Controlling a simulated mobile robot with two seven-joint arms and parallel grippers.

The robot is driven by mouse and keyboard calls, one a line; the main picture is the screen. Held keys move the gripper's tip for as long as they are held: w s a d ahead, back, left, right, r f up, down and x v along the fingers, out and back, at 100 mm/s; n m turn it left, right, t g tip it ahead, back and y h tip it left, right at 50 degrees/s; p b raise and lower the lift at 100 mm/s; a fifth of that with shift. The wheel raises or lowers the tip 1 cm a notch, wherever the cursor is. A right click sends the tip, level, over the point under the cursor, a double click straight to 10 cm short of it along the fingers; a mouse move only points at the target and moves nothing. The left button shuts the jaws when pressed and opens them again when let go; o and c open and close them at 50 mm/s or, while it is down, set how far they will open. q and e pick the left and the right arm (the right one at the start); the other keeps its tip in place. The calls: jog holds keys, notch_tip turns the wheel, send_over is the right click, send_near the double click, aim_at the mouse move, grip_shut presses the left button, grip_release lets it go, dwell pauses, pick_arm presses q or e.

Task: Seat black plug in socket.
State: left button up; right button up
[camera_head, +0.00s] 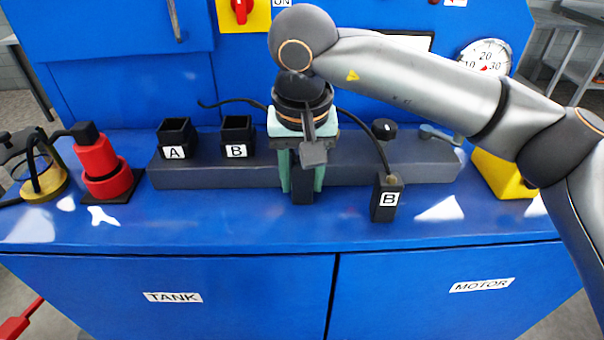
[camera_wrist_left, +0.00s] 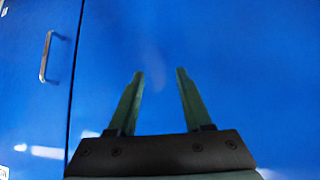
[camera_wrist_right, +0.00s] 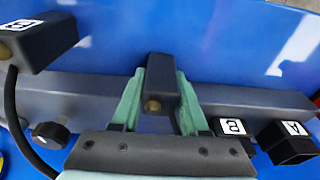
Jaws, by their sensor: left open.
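My right gripper (camera_head: 302,186) is over the middle of the grey ledge, its green fingers pointing down. It is shut on a black plug (camera_wrist_right: 162,82), which hangs upright at the ledge's front; no letter shows on it. My left gripper (camera_wrist_left: 160,75) is open and empty before a blue panel.
The grey ledge (camera_head: 420,162) runs along the blue counter (camera_head: 240,228). A red cylinder device (camera_head: 101,166) stands left of it and a yellow block (camera_head: 500,175) right. Cables arch behind the gripper. The counter front is clear.

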jog(key=o, duration=0.3)
jog(key=shift+o, duration=0.2)
